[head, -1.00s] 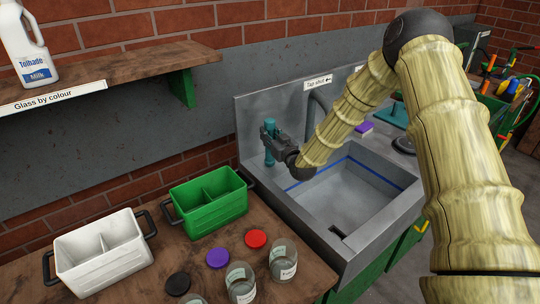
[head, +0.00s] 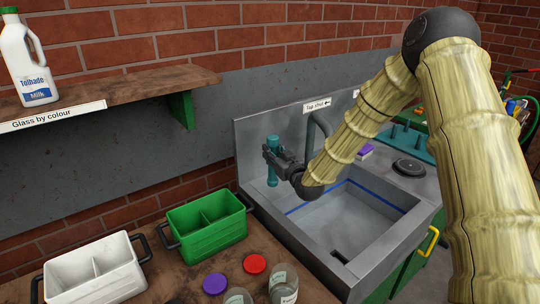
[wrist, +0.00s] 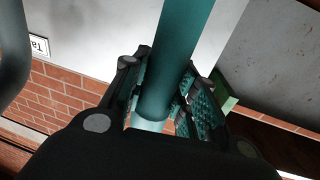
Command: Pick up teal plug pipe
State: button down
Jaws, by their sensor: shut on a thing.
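The teal plug pipe (head: 272,176) is upright at the back left corner of the sink (head: 283,212). My gripper (head: 271,157) is shut around the middle of the pipe, which sticks out above and below the jaws. I cannot tell whether its lower end touches the sink's ledge. In the wrist view the pipe (wrist: 188,40) runs between the two dark, textured finger pads (wrist: 172,100). The part of it behind my wrist is hidden.
A grey tap (head: 312,135) stands right of the pipe, under a "Tap shut" label (head: 317,105). A green divided tub (head: 208,222) and a white one (head: 92,278) stand on the wooden bench, near jars and lids. A shelf (head: 120,93) with a milk bottle (head: 28,65) hangs upper left.

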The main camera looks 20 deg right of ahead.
jog(key=s+d+r+b, duration=0.1)
jog(key=s+b, duration=0.1)
jog(key=s, duration=1)
jog(key=shift+s+b, duration=0.3)
jog(key=shift+d+r, duration=0.1)
jog(key=c, duration=1.6)
grip_release()
jog(key=shift+c, duration=0.2)
jog(key=c, duration=0.4)
